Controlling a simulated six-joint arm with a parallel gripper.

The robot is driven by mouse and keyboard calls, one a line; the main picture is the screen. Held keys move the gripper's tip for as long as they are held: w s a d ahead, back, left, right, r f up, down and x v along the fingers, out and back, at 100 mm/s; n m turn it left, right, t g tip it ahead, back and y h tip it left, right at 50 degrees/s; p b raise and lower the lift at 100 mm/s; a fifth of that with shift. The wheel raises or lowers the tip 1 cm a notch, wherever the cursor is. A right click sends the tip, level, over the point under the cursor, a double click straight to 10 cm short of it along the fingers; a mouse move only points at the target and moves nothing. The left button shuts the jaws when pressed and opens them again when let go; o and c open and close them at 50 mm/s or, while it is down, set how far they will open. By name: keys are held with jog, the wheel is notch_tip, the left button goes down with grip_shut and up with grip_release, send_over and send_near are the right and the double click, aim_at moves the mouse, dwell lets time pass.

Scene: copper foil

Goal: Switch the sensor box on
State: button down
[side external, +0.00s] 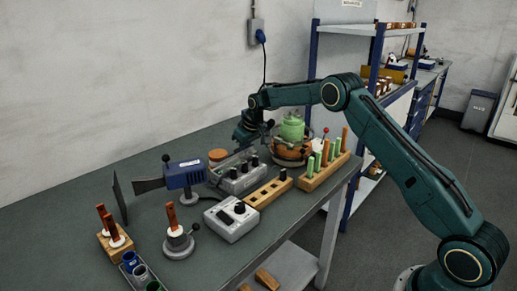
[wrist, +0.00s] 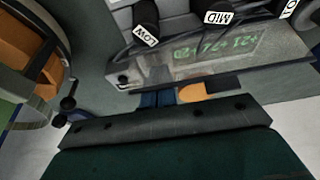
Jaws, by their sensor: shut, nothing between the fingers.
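A grey box with black knobs on top (side external: 241,180) stands mid-table. In the wrist view the knobbed box (wrist: 230,62) shows a green display and black parts labelled LOW and MID, with a third label cut off. No label shows which is the sensor box. My gripper (side external: 243,138) is shut and empty, low behind the knobbed box. In the wrist view the gripper (wrist: 157,99) is close to the box's edge; contact cannot be told.
A green jar (side external: 292,128) on a copper-coloured vessel (side external: 290,150) is right of my gripper. A wooden rack of rods (side external: 325,172) stands right. A blue device with a horn (side external: 184,175) is left. A slotted wooden block (side external: 268,193) lies in front.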

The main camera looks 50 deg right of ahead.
jog(key=shift+r, duration=0.2)
jog(key=shift+w+r, duration=0.1)
jog(key=shift+r, duration=0.4)
notch_tip(320, 180, up, 13)
jog(key=shift+f, duration=0.2)
jog(key=shift+s, duration=0.2)
dwell(0.3)
